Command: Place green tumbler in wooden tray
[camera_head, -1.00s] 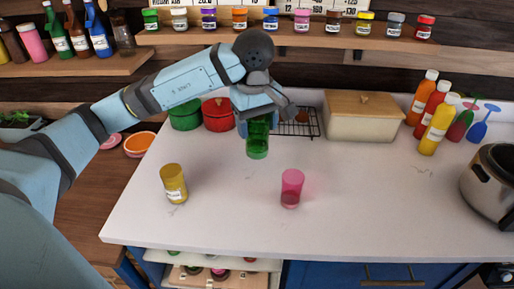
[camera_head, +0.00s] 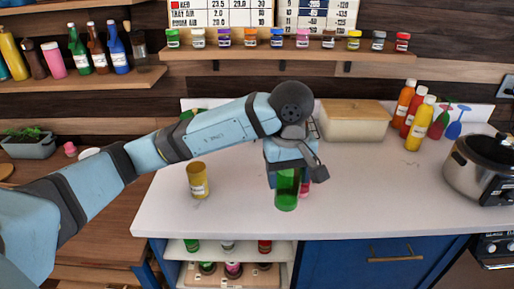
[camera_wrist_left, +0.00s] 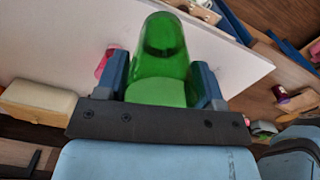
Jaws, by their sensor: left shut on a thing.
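The green tumbler (camera_head: 286,193) is a see-through green cup. My left gripper (camera_head: 287,176) is shut on it and holds it near the front edge of the white counter. In the left wrist view the tumbler (camera_wrist_left: 163,45) sits between the two blue fingers (camera_wrist_left: 161,80). A tan wooden tray-like piece (camera_head: 211,283) with several jars shows on the lower shelf below the counter; I cannot tell for certain that it is the wooden tray. My right gripper is not in view.
A pink tumbler (camera_head: 305,188) stands on the counter, mostly hidden behind my gripper. A yellow tumbler (camera_head: 197,180) stands to the left. A cream bin (camera_head: 354,123), bottles (camera_head: 420,124) and a cooker (camera_head: 476,172) stand at the back and right. The counter's front right is clear.

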